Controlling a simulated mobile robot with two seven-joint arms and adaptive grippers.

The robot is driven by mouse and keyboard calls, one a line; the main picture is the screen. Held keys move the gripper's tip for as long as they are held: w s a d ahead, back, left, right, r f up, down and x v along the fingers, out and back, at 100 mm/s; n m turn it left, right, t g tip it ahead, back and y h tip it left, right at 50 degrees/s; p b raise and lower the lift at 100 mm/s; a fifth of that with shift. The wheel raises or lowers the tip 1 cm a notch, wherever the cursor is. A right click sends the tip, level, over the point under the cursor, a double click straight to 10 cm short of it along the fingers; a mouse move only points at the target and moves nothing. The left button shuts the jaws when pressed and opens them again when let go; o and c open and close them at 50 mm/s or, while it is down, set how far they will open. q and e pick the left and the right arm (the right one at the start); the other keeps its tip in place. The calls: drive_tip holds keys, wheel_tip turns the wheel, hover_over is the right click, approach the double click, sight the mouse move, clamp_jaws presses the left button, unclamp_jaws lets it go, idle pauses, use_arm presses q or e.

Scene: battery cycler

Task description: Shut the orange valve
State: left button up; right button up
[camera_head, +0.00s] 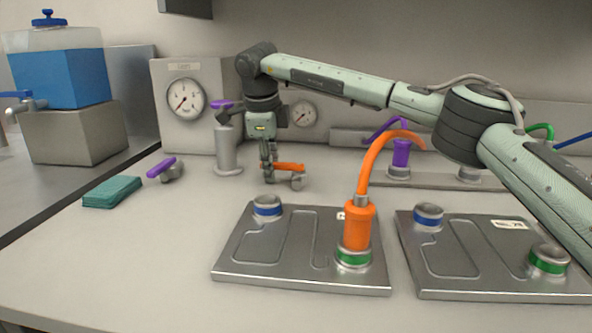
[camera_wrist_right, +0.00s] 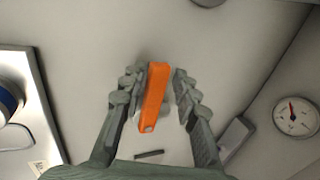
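The orange valve has a bar-shaped orange handle (camera_head: 289,166) on a small metal body (camera_head: 297,182), standing on the bench left of centre in the head view. My right gripper (camera_head: 268,172) points down at the left end of this handle. In the right wrist view the orange handle (camera_wrist_right: 154,97) lies lengthwise between the two fingers of my right gripper (camera_wrist_right: 157,85). The fingers are apart, with a gap on the right side and the left finger very near the handle; contact is unclear. My left gripper is out of view.
Two metal plates (camera_head: 300,285) with ports stand in front, an orange hose (camera_head: 367,175) rising from the left one. A purple-handled valve (camera_head: 165,170), a teal block (camera_head: 112,191) and a metal post (camera_head: 228,150) stand left. A gauge (camera_head: 185,97) is behind.

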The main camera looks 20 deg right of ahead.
drive_tip(key=p+v, duration=0.2)
drive_tip(key=v, duration=0.3)
drive_tip(key=shift+w+d+p, duration=0.1)
drive_tip(key=shift+p, duration=0.2)
drive_tip(key=shift+v, duration=1.5)
